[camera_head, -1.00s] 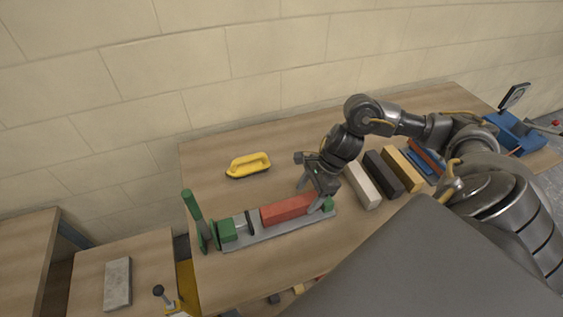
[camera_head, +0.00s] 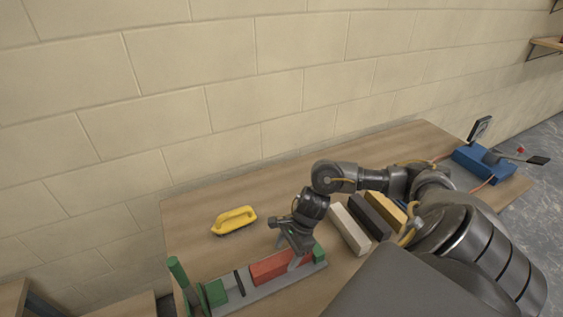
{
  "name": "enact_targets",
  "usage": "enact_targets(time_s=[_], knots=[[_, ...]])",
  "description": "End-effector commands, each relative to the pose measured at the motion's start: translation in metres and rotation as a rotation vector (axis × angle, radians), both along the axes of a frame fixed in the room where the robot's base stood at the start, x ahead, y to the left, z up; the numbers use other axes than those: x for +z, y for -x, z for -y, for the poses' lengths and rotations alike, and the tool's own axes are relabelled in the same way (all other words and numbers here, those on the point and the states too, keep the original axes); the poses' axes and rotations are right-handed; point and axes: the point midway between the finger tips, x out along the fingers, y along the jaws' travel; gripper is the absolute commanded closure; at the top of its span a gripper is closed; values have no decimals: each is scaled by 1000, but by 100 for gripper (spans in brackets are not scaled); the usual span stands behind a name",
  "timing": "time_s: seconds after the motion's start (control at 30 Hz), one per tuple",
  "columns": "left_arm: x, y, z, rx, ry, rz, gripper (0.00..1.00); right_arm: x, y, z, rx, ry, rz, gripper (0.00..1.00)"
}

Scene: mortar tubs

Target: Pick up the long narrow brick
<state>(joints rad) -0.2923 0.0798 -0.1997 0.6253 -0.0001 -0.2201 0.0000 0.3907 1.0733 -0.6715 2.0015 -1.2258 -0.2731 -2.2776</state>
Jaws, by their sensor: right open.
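A long red brick (camera_head: 268,269) lies in a grey fixture (camera_head: 258,290) with green end blocks, at the front left of the table. My right gripper (camera_head: 290,248) is open above the red brick's right part. One finger reaches down by the brick near its right end; I cannot tell whether it touches. To the right, a white brick (camera_head: 349,231), a dark grey brick (camera_head: 371,216) and a tan brick (camera_head: 386,209) lie side by side. I cannot tell for sure which brick is the long narrow one. My left gripper is not in view.
A yellow-handled tool (camera_head: 234,221) lies on the wooden table (camera_head: 190,214) behind the fixture. A green upright lever (camera_head: 178,274) rises at the fixture's left end. A blue device (camera_head: 485,165) stands at the far right. The back of the table is mostly clear.

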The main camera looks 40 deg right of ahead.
Motion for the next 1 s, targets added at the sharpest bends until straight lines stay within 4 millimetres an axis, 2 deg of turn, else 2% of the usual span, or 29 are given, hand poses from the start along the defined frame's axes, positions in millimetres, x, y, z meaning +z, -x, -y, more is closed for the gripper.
enact_targets(time_s=[0.2, 0.4, 0.63, 1.0], knots=[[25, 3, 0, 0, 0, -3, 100, -21, -5, -16, -4, -4, -6, 35], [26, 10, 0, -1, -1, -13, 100, -43, -8, -21, 1, -2, -1, 35], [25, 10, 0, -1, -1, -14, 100, -45, -8, -21, 1, 0, -1, 35], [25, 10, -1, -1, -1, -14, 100, -45, -9, -21, 1, 0, -1, 82]])
